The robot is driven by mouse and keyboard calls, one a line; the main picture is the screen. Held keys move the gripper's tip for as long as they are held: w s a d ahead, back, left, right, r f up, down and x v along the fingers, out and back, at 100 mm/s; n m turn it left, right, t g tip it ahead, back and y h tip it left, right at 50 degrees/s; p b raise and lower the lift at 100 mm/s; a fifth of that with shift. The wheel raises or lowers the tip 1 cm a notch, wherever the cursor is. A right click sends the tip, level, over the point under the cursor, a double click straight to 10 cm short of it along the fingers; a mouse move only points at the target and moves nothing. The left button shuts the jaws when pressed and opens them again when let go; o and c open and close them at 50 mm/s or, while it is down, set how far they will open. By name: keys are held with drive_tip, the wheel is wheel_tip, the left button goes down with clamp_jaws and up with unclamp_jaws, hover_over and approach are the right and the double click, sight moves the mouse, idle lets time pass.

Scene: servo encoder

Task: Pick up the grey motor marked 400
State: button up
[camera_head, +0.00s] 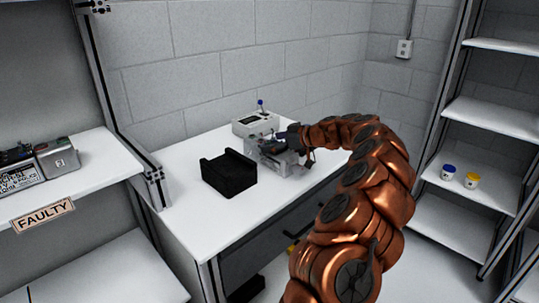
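A light grey metal device (276,158) stands on the white table, partly hidden by my gripper and arm. My gripper (279,138) is at its top, dark and small in the view; I cannot tell whether it touches the device or whether its fingers are open or shut. Another grey boxy unit (58,157) sits on the left shelf, above the "FAULTY" label (43,215), with a small mark on its face. I cannot read "400" on either, so I cannot tell which is the motor.
A black open holder (228,178) stands on the table (187,205), left of my gripper. A white box (250,125) with a blue-tipped knob is behind. The table's left front is clear. Blue-lidded (448,172) and yellow-lidded (472,180) jars stand on the right shelf.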

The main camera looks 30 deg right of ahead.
drive_tip(key=c, duration=1.6)
drive_tip(key=shift+o, duration=0.2)
